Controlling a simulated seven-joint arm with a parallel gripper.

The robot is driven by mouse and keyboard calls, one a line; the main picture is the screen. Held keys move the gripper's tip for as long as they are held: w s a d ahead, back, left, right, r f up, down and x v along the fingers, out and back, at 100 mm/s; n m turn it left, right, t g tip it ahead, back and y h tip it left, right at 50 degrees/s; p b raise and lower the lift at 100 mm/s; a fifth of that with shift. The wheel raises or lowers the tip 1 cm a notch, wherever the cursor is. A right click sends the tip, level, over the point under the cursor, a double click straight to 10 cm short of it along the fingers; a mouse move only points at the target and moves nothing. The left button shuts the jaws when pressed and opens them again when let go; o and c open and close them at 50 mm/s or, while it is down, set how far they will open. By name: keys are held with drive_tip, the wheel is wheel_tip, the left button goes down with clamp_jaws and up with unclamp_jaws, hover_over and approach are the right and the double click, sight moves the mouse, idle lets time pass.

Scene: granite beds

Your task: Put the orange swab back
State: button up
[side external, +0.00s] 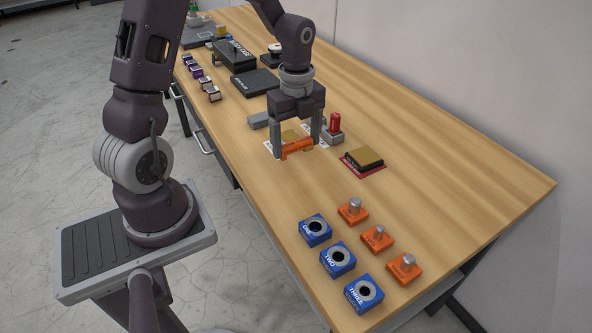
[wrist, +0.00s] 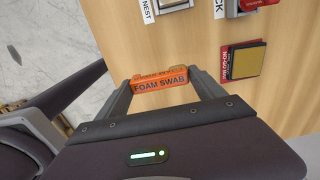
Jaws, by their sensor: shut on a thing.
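The orange foam swab (side external: 298,149) is a small bar. My gripper (side external: 297,150) is shut on it across its length, low over the middle of the table. In the wrist view the swab (wrist: 160,86) reads "FOAM SWAB" and spans the gap between the two fingers (wrist: 161,88). A tan patch (side external: 290,135) shows behind the swab between the fingers; I cannot tell whether it is part of the swab. White labels lie near the fingers; one in the wrist view reads "NEST" (wrist: 147,11). Whether the swab touches the table is unclear.
A red cylinder on a grey block (side external: 333,127) stands close to my right finger. A gold-topped pad on a red base (side external: 363,159) lies to the right. Blue sockets (side external: 338,259) and orange knobbed blocks (side external: 376,238) stand in front. Black boxes (side external: 255,83) are behind.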

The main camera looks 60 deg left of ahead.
sight(296, 177)
wheel_tip(296, 177, down, 8)
drive_tip(key=shift+r, duration=0.2)
drive_tip(key=shift+f, duration=0.15)
drive_tip(key=o, duration=1.3)
wheel_tip(296, 177, up, 12)
drive_tip(key=shift+r, duration=0.1)
drive_tip(key=s+d+r+n+t, duration=0.5)
drive_tip(key=s+d+r+n, duration=0.7)
drive_tip(key=s+n, duration=0.4)
drive_tip(key=shift+s+r+n+t, duration=0.25)
drive_tip(key=shift+r+n+t, duration=0.05)
drive_tip(key=shift+r+n, duration=0.65)
